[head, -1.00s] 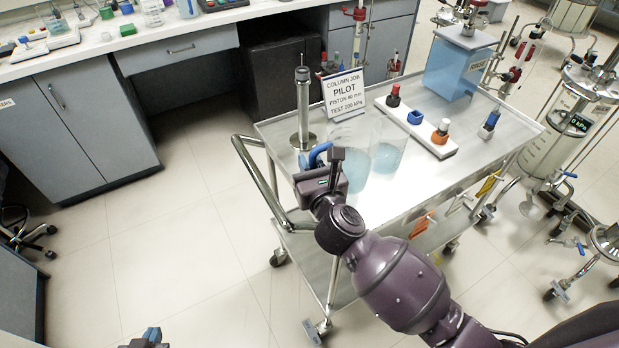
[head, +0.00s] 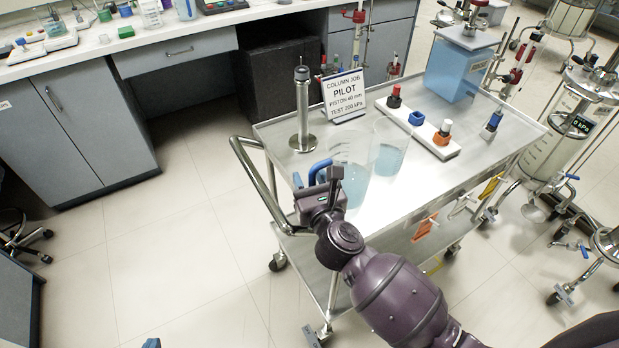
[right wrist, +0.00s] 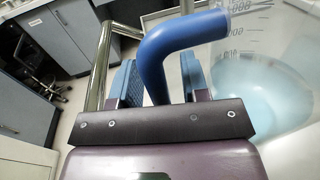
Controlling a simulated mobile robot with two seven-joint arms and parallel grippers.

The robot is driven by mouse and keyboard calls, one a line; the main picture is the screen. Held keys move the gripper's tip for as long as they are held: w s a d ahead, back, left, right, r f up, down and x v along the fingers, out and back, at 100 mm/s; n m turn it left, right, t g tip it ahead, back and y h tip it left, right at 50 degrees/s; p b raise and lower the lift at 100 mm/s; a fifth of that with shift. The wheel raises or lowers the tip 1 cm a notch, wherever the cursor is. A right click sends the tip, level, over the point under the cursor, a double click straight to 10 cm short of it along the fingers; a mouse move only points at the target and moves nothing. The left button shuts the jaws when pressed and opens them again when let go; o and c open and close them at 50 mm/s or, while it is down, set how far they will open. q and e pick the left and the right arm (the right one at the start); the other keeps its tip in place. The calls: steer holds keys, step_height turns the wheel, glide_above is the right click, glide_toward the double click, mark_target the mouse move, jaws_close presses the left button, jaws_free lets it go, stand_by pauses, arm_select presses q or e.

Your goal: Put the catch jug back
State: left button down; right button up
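The catch jug (head: 352,188), clear with a blue handle (head: 318,170) and pale blue liquid, appears upright on the near left part of the cart top. My right gripper (head: 322,192) is at its handle. In the right wrist view the blue handle (right wrist: 154,70) passes between the two fingers of my right gripper (right wrist: 160,85), with a visible gap to the right finger; the gripper is open around it. The jug's clear wall (right wrist: 285,60) shows at right. Only a blue tip of my left gripper (head: 151,343) shows at the bottom edge.
The steel cart (head: 290,165) also carries a second beaker (head: 390,150), a metal piston (head: 302,110), a sign (head: 345,97) reading PILOT, a white rack (head: 440,145) with coloured fittings and a blue tank (head: 455,70). Glass columns stand right.

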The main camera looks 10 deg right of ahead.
steer(key=shift+r, duration=0.3)
steer(key=s+d, duration=0.1)
steer(key=s, duration=1.1)
steer(key=shift+d, duration=0.4)
steer(key=shift+f, duration=0.1)
